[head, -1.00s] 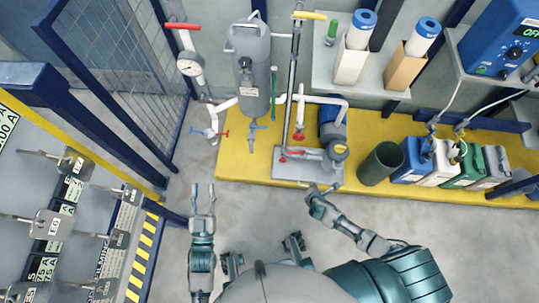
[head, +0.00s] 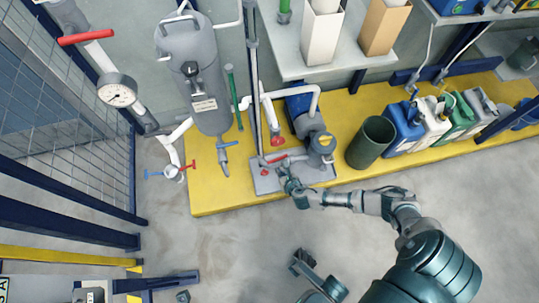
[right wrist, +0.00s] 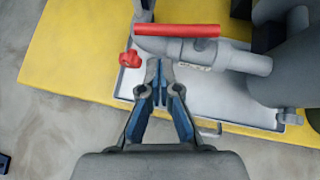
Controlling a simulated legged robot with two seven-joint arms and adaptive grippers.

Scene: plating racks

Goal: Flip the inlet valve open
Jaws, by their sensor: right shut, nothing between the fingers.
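A valve with a long red lever (right wrist: 178,30) sits on a grey pipe (right wrist: 245,60) above the pump's base plate. The lever lies roughly along the pipe. A small label (right wrist: 195,55) on the valve is too small to read. The lever (head: 274,160) also shows in the head view beside the pump. My right gripper (right wrist: 160,68) is shut and empty, its tips just in front of the pipe, left of the label. Whether they touch the pipe I cannot tell. In the head view my right gripper (head: 286,178) is at the base plate's front.
A red knob (right wrist: 130,58) is just left of my right fingertips. A grey tank (head: 197,80), a pressure gauge (head: 117,93) and another red lever (head: 86,37) are to the left. A green bin (head: 370,142) stands right of the pump.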

